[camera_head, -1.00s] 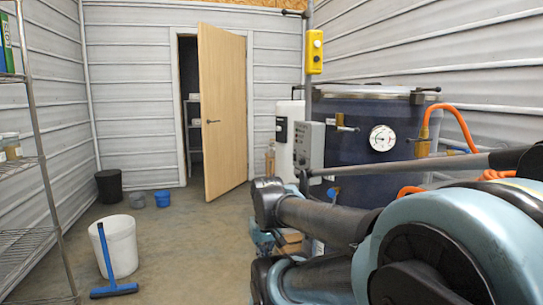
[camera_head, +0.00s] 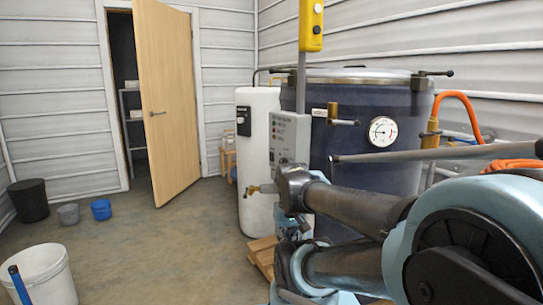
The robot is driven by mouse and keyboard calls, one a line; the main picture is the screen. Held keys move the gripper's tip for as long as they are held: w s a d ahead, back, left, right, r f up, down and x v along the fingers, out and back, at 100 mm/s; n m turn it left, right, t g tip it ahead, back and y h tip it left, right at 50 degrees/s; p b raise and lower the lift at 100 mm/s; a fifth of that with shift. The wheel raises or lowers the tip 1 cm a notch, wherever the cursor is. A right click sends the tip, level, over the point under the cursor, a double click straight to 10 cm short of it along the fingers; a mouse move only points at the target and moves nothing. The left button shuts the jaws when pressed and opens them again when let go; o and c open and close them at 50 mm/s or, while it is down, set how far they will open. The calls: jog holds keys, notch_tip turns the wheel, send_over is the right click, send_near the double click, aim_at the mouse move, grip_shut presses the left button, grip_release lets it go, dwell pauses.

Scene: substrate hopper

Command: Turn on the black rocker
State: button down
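A grey control box (camera_head: 289,138) with small switches and knobs is fixed to an upright post, left of the dark blue tank. No black rocker can be made out for certain at this size. A yellow button box (camera_head: 311,25) is higher on the same post. A white cylinder (camera_head: 256,205) with a black panel (camera_head: 243,121) stands behind and left of the grey box. My folded arm fills the lower right, and its links pass in front of the tank and just below the grey box. My gripper cannot be made out.
The dark blue tank (camera_head: 352,160) carries a gauge (camera_head: 383,131) and an orange hose (camera_head: 460,100). A wooden pallet (camera_head: 262,251) lies low beside my arm. A white bucket (camera_head: 43,279) stands at lower left. The open door (camera_head: 169,110) is behind. The middle floor is clear.

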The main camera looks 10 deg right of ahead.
jog(key=shift+w, duration=0.1)
jog(key=w+d+r+n+h, duration=0.1)
jog(key=w+r+n+h, duration=0.4)
jog(key=w+r+n, duration=0.9)
jog(key=w+a+r+n+h, duration=0.1)
jog(key=w+a+r+n, duration=0.1)
jog(key=w, duration=0.6)
jog(key=w+a+r+n+t+h, duration=0.1)
jog(key=w+a+r+n+h, duration=0.1)
jog(key=w+a, duration=0.4)
jog(key=w+a+r+n+t+h, duration=0.1)
jog(key=w+a+r+n, duration=0.2)
jog(key=w, duration=0.7)
jog(key=shift+w+a+r+n+h, duration=0.3)
jog(key=shift+a+r+n, duration=0.1)
jog(key=shift+a+n, duration=0.35)
jog(key=shift+d, duration=0.15)
